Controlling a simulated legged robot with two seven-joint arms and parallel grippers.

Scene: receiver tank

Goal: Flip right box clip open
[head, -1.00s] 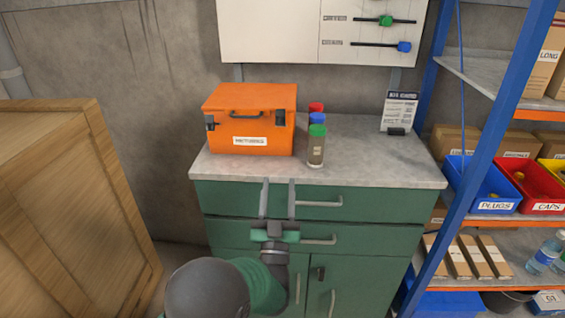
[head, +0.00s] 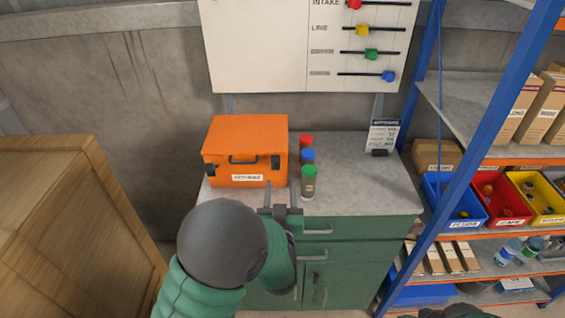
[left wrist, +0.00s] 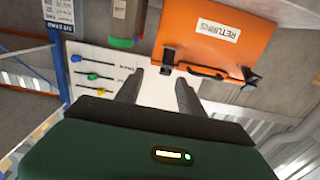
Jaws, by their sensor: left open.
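The orange box (head: 248,139) stands on the grey counter, with a dark handle and a white label on its front. Its right clip (head: 276,162) is dark and lies against the front, seemingly closed. The left clip (head: 209,170) is at the other front corner. My left gripper (head: 283,188) is open and empty, just in front of the box's right front corner. In the left wrist view, which is upside down, the right clip (left wrist: 168,57) lies just beyond the gap between the fingers (left wrist: 158,88), apart from both.
Bottles with red (head: 306,140), blue and green (head: 308,171) caps stand close right of the box. A small sign (head: 382,135) stands farther right on the counter (head: 345,190). A wooden crate (head: 60,220) is at left, blue-framed shelving at right.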

